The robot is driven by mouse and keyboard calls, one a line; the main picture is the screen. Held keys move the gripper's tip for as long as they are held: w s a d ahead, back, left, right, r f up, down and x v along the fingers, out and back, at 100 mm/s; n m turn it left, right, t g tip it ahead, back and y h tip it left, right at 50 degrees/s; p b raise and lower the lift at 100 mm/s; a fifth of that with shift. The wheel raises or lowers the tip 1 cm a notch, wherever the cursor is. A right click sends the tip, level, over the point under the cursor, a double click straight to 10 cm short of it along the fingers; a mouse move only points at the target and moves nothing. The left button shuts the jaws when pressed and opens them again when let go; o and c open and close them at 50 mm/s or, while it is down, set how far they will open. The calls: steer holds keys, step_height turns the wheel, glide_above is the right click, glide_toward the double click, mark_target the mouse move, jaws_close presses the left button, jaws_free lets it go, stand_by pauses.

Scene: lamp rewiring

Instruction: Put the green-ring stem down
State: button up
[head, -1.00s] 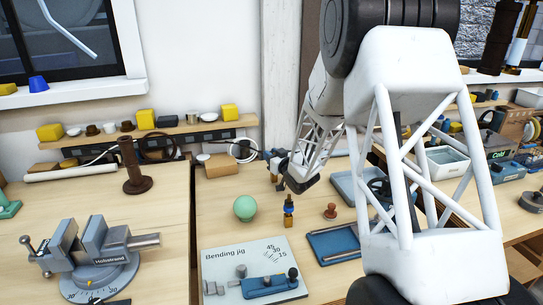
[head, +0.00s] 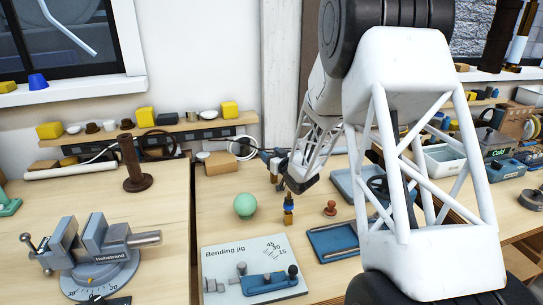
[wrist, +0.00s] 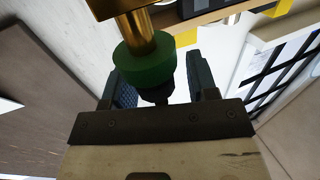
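The green-ring stem shows large in the wrist view: a brass tube with a thick green ring (wrist: 150,64) and a dark end below it. My gripper (wrist: 162,86) has its two dark blue fingers apart on either side of this dark end. A pale gap shows between the dark end and the right finger; the ring overlaps the left finger. In the head view my gripper's end is small, over the middle bench, and I cannot make out the green ring there. What the stem's far end rests on is cut off.
A small brass-and-dark piece (head: 288,215) stands upright just below my wrist. A pale green ball (head: 245,205) is to its left, a red-brown knob (head: 330,208) and blue tray (head: 335,241) to its right. The bending jig board (head: 225,258) lies in front.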

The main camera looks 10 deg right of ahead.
steer(key=r+v, duration=0.1)
steer(key=v, duration=1.1)
stand_by(0.5)
steer(key=shift+r, duration=0.2)
stand_by(0.3)
steer(key=s+a+r+m+g+h, duration=0.25)
steer(key=s+r+g+h, duration=0.35)
steer(key=s+r, duration=0.55)
steer(key=s+a+g, duration=0.2)
steer(key=s, duration=0.9)
steer(key=s+a+r+m+g, duration=0.1)
steer(key=s+a+g, duration=0.1)
steer(key=s, duration=0.9)
steer(key=s+a+g, duration=0.3)
steer(key=s+g, duration=0.1)
steer(key=s, duration=0.7)
steer(key=shift+s+r+m, duration=0.2)
steer(key=shift+m, duration=0.15)
